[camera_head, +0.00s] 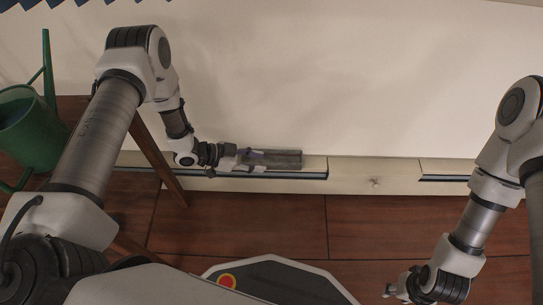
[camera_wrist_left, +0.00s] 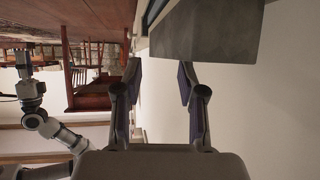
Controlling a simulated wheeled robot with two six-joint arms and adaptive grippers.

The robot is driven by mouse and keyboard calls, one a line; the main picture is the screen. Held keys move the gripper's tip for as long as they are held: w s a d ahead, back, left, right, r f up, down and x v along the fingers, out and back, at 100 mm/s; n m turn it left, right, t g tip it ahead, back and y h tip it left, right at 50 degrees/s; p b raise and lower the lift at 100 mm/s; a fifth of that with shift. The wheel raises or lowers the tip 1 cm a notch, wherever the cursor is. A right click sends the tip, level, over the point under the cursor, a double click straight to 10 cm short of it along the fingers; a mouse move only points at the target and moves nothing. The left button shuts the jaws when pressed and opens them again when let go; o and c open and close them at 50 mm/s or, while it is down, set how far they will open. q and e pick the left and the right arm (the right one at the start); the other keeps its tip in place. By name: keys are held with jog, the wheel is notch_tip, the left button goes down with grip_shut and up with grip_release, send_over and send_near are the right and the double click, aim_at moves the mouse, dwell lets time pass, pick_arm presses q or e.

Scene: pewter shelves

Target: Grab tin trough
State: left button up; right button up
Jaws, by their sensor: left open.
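The tin trough (camera_head: 285,160) is a long grey metal piece lying on the pale ledge against the wall in the head view. In the left wrist view it is a grey block (camera_wrist_left: 205,40) at the top, ahead of the fingers and more in line with the right-hand finger. My left gripper (camera_head: 252,158) is at the left end of the trough. Its fingers (camera_wrist_left: 159,72) are spread and nothing shows between them. The head view does not show clearly whether they touch the trough. My right gripper (camera_head: 390,284) hangs low at the right, away from the trough; its fingers are too small to read.
A pale ledge (camera_head: 350,174) with dark slots runs along the wall. A green watering can (camera_head: 32,130) stands on brown wooden furniture at the left, whose leg (camera_head: 157,160) slants near my left forearm. The ledge right of the trough is clear. Wooden chairs (camera_wrist_left: 80,75) show in the wrist view.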

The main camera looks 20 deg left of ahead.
aim_at(273, 164)
pick_arm(q)
jog(key=b+x, duration=0.3)
jog(key=x, duration=0.3)
jog(key=shift+s, duration=0.15)
jog(key=shift+d, duration=0.1)
jog(key=shift+r, duration=0.1)
grip_shut()
jog(key=shift+r, duration=0.1)
